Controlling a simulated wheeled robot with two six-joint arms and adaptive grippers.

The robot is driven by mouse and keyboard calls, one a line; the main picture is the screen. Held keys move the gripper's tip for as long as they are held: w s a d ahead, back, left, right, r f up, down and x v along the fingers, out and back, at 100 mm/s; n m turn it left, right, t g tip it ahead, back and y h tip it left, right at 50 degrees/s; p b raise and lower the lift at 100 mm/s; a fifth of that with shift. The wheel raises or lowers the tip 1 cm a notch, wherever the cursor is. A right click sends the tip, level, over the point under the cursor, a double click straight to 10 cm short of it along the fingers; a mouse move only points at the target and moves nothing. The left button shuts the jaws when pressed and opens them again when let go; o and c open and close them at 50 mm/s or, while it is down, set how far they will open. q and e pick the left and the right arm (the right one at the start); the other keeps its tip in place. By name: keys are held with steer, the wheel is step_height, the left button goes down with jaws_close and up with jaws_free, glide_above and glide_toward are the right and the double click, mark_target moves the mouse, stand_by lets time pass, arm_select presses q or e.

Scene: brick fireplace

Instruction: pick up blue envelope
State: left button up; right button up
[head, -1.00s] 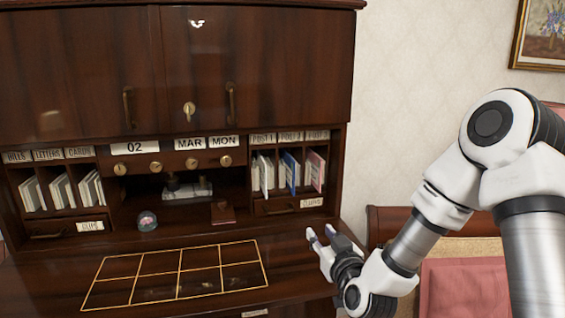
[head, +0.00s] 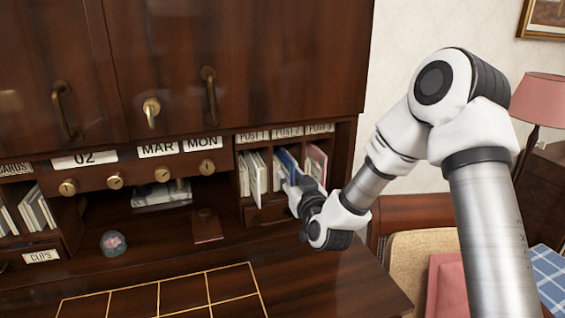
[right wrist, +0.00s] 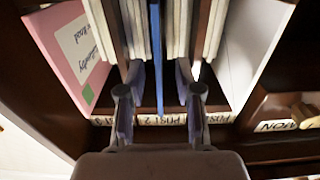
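The blue envelope (head: 287,160) stands upright in the middle slot, labelled POST 2, of the right-hand pigeonholes. My right gripper (head: 290,187) is at the front of that slot, and its hand hides the lower part of the envelope in the head view. In the right wrist view the blue envelope (right wrist: 156,55) shows edge-on as a thin blue strip. The right gripper's fingers (right wrist: 158,78) stand open on either side of it, with a visible gap on both sides. My left gripper is in neither view.
White envelopes (head: 255,173) fill the slot to the left, and a pink envelope (head: 317,162) stands in the slot to the right. Wooden dividers are close to the fingers. A glass paperweight (head: 113,243) and a small brown booklet (head: 207,226) lie on the desk.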

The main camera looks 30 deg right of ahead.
mark_target(288, 174)
steer(key=x, duration=0.3)
steer(key=shift+d+f, duration=0.15)
steer(key=shift+f, duration=0.2)
steer(key=shift+s+r, duration=0.2)
steer(key=c, duration=0.5)
steer(key=shift+w+f, duration=0.1)
jaws_close()
